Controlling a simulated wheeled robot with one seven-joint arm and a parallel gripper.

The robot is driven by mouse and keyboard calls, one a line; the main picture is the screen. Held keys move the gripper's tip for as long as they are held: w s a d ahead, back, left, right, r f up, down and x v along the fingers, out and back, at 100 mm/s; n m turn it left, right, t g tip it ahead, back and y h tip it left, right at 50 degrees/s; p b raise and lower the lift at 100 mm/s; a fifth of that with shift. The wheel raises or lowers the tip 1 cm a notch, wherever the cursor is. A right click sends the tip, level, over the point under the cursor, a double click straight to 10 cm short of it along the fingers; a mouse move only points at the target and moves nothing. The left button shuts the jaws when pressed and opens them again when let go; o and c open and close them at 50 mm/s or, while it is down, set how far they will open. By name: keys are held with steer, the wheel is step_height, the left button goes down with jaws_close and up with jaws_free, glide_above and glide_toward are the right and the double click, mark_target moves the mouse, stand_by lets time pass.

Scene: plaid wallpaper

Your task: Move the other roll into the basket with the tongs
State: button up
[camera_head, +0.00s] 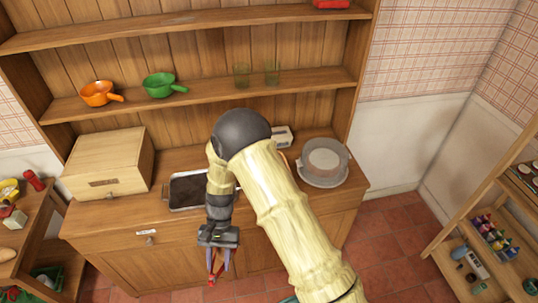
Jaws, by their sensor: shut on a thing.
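My gripper (218,252) points down in front of the wooden cabinet, left of the picture's middle. A small tan lump (7,253) lies on the wooden shelf unit at the left edge and may be a roll. I cannot make out a basket for certain. My arm hides part of the cabinet top and the right end of the dark tray (184,195).
The cabinet top holds a wooden bread box (105,168) and a round grey container (325,160). An orange pan (97,93) and a green pan (158,85) stand on the shelf above. A shelf rack (485,215) stands at right. Tiled floor (385,240) is clear.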

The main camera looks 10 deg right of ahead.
steer(key=w+d+f+b, duration=0.3)
steer(key=w+d+f, duration=0.1)
steer(key=d, duration=0.4)
steer(key=w+d+f+b, duration=0.3)
steer(key=w+d+f, duration=0.1)
steer(key=d, duration=0.5)
steer(key=w+d+f+n+b, duration=0.1)
steer(key=w+d+f+b, duration=0.2)
steer(key=d+f, duration=0.3)
steer(key=w+d, duration=0.1)
steer(key=d, duration=0.1)
steer(key=shift+w+d+f+h, duration=0.2)
steer(key=shift+w+d+h, duration=0.1)
steer(key=shift+d+h, duration=0.1)
